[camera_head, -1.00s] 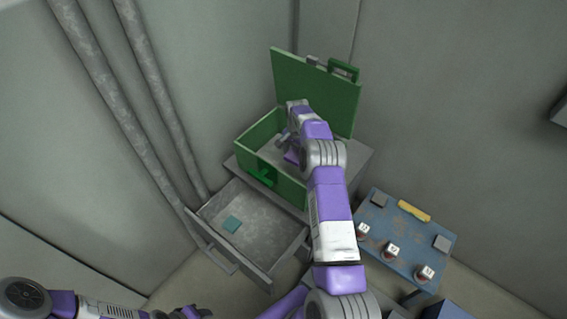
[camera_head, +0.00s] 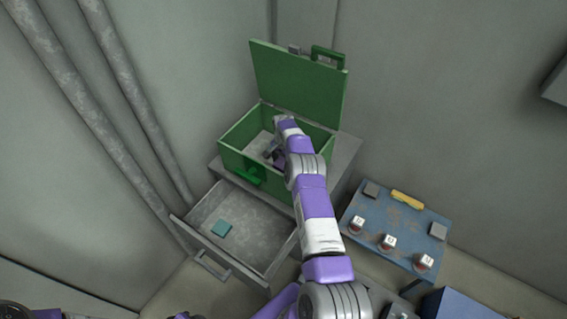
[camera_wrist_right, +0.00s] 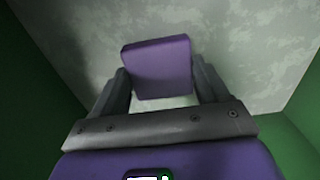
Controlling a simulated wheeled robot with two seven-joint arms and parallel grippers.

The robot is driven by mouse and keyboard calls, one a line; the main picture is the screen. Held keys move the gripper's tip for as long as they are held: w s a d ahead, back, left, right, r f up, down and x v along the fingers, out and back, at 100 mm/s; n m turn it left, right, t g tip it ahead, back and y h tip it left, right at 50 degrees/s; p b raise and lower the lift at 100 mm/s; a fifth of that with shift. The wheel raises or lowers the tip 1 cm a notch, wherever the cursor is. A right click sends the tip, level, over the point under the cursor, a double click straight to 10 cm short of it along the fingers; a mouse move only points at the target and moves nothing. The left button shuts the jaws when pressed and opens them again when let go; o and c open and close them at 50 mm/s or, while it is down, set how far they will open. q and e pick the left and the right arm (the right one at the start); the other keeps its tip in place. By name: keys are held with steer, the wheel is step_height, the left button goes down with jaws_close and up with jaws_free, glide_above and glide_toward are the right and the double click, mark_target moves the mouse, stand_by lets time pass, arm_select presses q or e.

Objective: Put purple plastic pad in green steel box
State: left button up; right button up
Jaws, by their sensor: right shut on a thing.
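The purple plastic pad (camera_wrist_right: 157,68) is a small square block between the fingertips of my right gripper (camera_wrist_right: 158,75) in the right wrist view. The gripper is shut on it. The green steel box (camera_head: 230,160) stands with its lid (camera_head: 297,82) raised at the back. In the head view my right gripper (camera_head: 271,152) is inside the box's opening, and the arm hides part of the interior. The wrist view shows the box's grey floor (camera_wrist_right: 250,45) beyond the pad, with green walls at both sides. Only a sliver of my left arm shows at the bottom left edge.
The box stands on a grey cabinet (camera_head: 345,155) with an open drawer (camera_head: 258,235) below, holding a teal pad (camera_head: 221,229). To the right, a blue table (camera_head: 375,215) holds several jar-like items, grey blocks and a yellow object (camera_head: 407,199). Pipes run along the left wall.

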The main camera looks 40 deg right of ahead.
steer(key=shift+f, duration=0.1)
steer(key=o, duration=1.1)
step_height(320, 180, up, 12)
steer(key=p, duration=0.4)
steer(key=shift+r, duration=0.2)
